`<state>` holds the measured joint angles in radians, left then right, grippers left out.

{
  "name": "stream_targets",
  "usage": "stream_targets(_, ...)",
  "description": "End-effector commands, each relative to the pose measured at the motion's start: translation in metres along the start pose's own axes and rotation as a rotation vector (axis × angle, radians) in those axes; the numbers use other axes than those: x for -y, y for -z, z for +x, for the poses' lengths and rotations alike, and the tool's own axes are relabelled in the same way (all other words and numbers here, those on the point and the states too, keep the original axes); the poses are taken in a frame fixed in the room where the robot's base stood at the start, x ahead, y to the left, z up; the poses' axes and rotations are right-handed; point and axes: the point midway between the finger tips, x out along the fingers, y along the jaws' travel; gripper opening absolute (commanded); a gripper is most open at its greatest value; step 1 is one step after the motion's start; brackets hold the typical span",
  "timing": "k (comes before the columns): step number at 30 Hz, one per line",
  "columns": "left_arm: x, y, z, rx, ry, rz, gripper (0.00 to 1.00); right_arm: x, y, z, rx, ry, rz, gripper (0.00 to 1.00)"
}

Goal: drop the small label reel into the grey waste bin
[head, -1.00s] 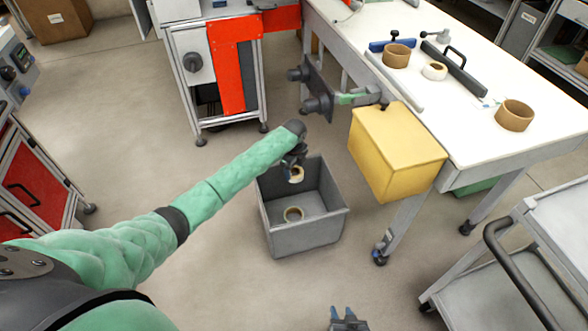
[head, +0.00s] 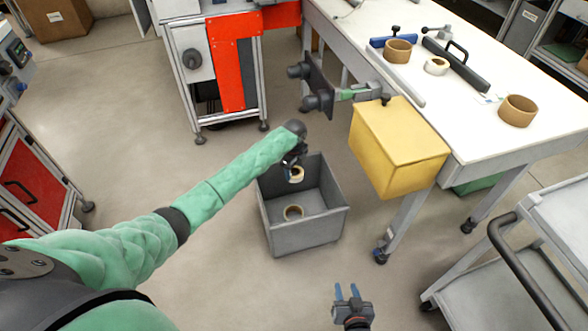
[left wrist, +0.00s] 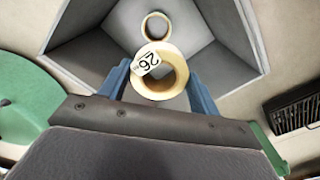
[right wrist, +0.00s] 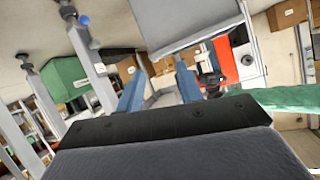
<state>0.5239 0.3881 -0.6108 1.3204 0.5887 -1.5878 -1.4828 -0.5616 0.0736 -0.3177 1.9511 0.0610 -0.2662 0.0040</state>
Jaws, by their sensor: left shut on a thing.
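The small label reel (head: 299,176), a cream ring with a white tag reading 26, is held by my left gripper (head: 296,168), shut on it. In the left wrist view the reel (left wrist: 152,85) sits between the two blue fingers. The grey waste bin (head: 306,238) stands on the floor, and the reel hangs over its open top. Another brown-rimmed reel (head: 293,212) lies on the bin floor and also shows in the left wrist view (left wrist: 155,24). My right gripper (head: 347,291) is open and empty, at the bottom of the head view.
A yellow box (head: 392,155) hangs at the white table's (head: 470,125) near edge, right of the bin. The table bears brown reels (head: 518,111), a white reel (head: 437,66) and a black-handled bar. A grey cart (head: 540,240) stands at right. Floor left of the bin is clear.

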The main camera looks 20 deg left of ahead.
Motion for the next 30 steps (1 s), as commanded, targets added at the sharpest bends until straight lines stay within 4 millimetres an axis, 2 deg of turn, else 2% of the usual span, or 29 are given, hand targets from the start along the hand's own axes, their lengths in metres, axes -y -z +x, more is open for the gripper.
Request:
stream_targets(2, 0.000, 0.000, 0.000, 0.000, 0.000, 0.000, 0.40, 0.000, 0.000, 0.000, 0.000, 0.000, 0.000, 0.36)
stream_targets(3, 0.000, 0.000, 0.000, 0.000, 0.000, 0.000, 0.67, 0.000, 0.000, 0.000, 0.000, 0.000, 0.000, 0.36)
stream_targets(6, 0.000, 0.000, 0.000, 0.000, 0.000, 0.000, 0.86, 0.000, 0.000, 0.000, 0.000, 0.000, 0.000, 0.36)
stream_targets(7, 0.000, 0.000, 0.000, 0.000, 0.000, 0.000, 0.88, 0.000, 0.000, 0.000, 0.000, 0.000, 0.000, 0.36)
stream_targets(17, 0.000, 0.000, -0.002, 0.000, 0.000, 0.000, 0.88, 0.000, -0.001, 0.000, 0.004, -0.001, 0.001, 0.36)
stream_targets(23, 0.000, 0.000, -0.015, 0.001, 0.001, 0.000, 0.88, -0.001, -0.012, -0.001, 0.048, -0.002, 0.007, 0.36)
stream_targets(26, 0.001, -0.001, -0.026, 0.001, 0.002, 0.000, 0.88, -0.001, -0.049, -0.008, 0.140, -0.004, 0.018, 0.36)
stream_targets(30, 0.001, -0.001, -0.043, 0.001, 0.001, 0.001, 0.88, -0.003, -0.075, -0.013, 0.216, -0.006, 0.027, 0.36)
